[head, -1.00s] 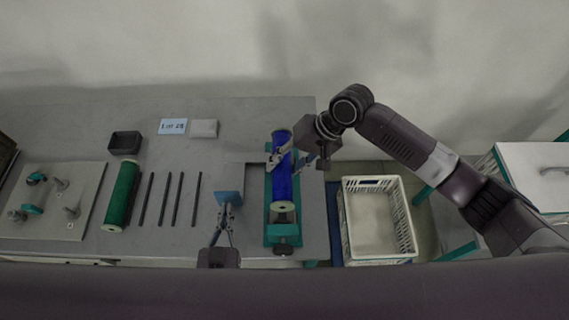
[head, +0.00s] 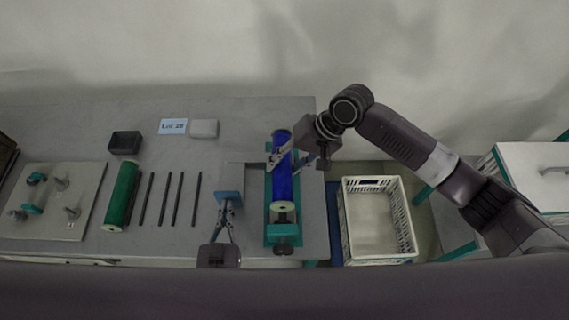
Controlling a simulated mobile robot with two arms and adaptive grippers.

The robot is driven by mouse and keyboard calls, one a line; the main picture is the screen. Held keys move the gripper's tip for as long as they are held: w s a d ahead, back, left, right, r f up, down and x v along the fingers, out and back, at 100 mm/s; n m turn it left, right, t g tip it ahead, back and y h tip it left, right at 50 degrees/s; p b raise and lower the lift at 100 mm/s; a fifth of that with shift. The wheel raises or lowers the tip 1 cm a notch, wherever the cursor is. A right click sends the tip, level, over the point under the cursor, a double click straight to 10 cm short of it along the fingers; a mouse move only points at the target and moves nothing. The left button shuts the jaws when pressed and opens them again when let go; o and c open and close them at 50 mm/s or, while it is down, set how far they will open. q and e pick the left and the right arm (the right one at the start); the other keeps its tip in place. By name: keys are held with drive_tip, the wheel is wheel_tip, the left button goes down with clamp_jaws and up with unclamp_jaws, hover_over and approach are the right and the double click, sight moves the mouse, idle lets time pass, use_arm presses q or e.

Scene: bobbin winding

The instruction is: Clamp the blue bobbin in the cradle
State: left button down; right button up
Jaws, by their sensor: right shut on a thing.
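The blue bobbin (head: 283,185) lies lengthwise in the teal cradle (head: 268,225) near the right end of the table. Its pale near end face shows above the cradle's dark near end part (head: 284,243). My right gripper (head: 279,156) reaches in from the right and is shut on the bobbin's far part. My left gripper (head: 224,212) is at the table's front edge, left of the cradle.
A green bobbin (head: 121,195) and several dark rods (head: 172,198) lie to the left. A plate with pegs (head: 85,215) is at the far left. A black tray (head: 125,142), a label card (head: 173,126) and a grey block (head: 204,128) stand behind. A white crate (head: 377,181) is right of the table.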

sight(227, 198)
use_arm(q)
drive_tip(key=shift+w+r, duration=0.1)
drive_tip(key=shift+w, duration=2.35)
use_arm(e)
drive_tip(key=shift+r, duration=0.1)
drive_tip(key=shift+f, duration=3.05)
drive_tip(key=shift+f, duration=0.15)
drive_tip(key=shift+f, duration=1.2)
drive_tip(key=o, duration=1.4)
